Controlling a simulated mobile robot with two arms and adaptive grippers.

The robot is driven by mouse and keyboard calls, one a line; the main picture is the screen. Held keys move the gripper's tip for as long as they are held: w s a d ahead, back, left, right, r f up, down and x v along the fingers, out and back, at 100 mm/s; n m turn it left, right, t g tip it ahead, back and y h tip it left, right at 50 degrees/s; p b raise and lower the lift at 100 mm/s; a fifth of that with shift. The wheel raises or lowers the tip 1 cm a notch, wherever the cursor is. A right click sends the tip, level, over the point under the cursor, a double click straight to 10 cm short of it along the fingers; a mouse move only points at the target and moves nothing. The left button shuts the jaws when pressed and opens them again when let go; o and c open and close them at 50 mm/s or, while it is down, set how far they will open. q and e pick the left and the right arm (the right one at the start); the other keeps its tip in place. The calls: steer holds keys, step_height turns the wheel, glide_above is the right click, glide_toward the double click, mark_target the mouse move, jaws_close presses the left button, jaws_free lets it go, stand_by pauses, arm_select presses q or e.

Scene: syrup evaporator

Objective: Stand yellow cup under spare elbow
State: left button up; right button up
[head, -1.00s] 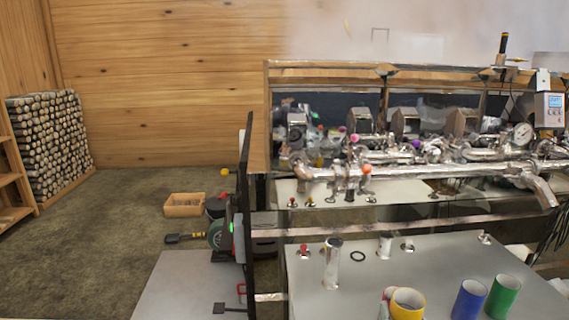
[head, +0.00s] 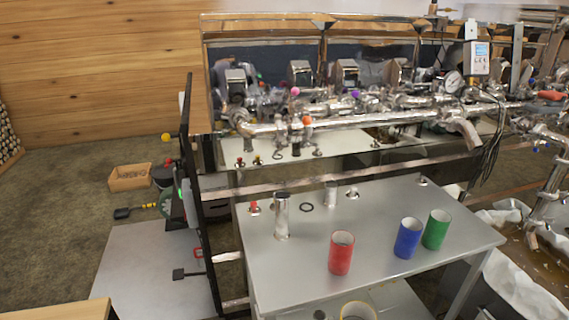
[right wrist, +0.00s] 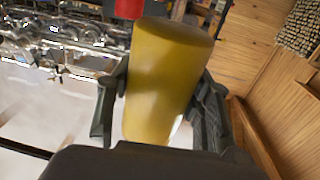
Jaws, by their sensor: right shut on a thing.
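My right gripper (right wrist: 158,100) is shut on the yellow cup (right wrist: 165,75), with a dark finger on each side of its wall. In the head view only the rim of the yellow cup (head: 358,306) shows at the bottom edge, in front of the metal table. A bent pipe elbow (head: 466,130) hangs down at the right end of the long steel pipe. Another downturned pipe end (head: 532,238) is at the far right. I cannot tell which is the spare elbow. My left gripper is not in view.
A red cup (head: 341,253), a blue cup (head: 407,238) and a green cup (head: 435,229) stand on the metal table (head: 300,275). Short metal posts (head: 282,216) rise at its back left. A steel rail (head: 330,177) runs behind it. The tabletop's front left is bare.

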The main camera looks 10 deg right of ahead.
steer(key=w+d+r+m+h, duration=0.1)
steer(key=w+d+r, duration=0.2)
steer(key=w+d, duration=0.5)
steer(key=w+d+r+h, duration=0.2)
steer(key=w+d+r, duration=0.15)
steer(key=w, duration=0.75)
steer(key=w+d+r+m+h, duration=0.1)
steer(key=w+d+r+m, duration=0.1)
steer(key=w+d+r, duration=0.3)
step_height(320, 180, up, 2)
steer(key=shift+d+g+h, duration=0.3)
steer(key=shift+d, duration=0.9)
steer(key=shift+f, duration=0.1)
step_height(320, 180, down, 20)
steer(key=shift+r+b, duration=0.2)
steer(key=shift+b, duration=0.45)
